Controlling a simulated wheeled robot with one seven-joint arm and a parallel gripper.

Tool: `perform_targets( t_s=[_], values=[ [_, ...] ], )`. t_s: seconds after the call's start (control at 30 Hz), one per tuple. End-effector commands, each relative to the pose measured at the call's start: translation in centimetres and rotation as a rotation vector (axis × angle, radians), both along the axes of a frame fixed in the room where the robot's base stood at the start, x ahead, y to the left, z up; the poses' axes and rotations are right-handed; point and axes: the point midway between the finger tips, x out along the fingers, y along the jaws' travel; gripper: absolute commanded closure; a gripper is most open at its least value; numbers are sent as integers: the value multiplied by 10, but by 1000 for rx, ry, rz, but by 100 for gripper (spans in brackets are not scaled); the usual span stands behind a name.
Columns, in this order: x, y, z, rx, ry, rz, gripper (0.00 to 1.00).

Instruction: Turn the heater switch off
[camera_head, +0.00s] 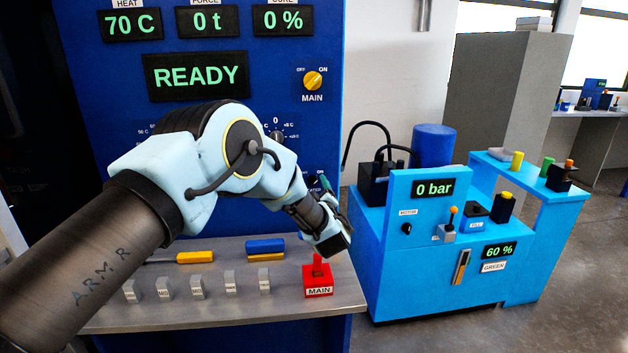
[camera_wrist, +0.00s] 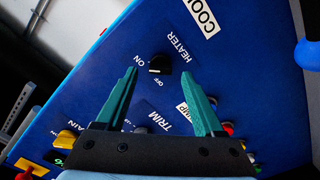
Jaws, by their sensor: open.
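The heater switch (camera_wrist: 160,64) is a small black knob on the blue panel in the wrist view. The HEATER label is beside it, with ON to its left and OFF just below it. A pale mark shows at the knob's lower left; I cannot tell surely which word it points at. My gripper (camera_wrist: 159,75) is open and empty, its two teal fingers pointing at the panel. In the picture, the knob lies between and slightly beyond the fingertips, with no contact visible. In the head view my gripper (camera_head: 325,183) is at the panel's right edge; my arm partly hides the area.
The TRIM knob (camera_wrist: 141,130) sits close by, between my fingers in the picture. The yellow MAIN knob (camera_head: 313,81) is higher on the panel. A red MAIN switch box (camera_head: 318,281) stands on the grey shelf (camera_head: 215,318) below my wrist. A light blue pump bench (camera_head: 400,290) stands to the right.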

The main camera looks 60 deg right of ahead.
Motion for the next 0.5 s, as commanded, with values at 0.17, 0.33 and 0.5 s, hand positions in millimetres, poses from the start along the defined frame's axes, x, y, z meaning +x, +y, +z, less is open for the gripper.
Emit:
perform_targets(
  t_s=[0.17, 0.33, 0.5],
  values=[
    [12, -16, 1, 0, 0, 0, 30],
    [16, -22, 0, 1, 0, -1, 30],
    [17, -22, 0, 1, 0, -1, 30]
  ],
)
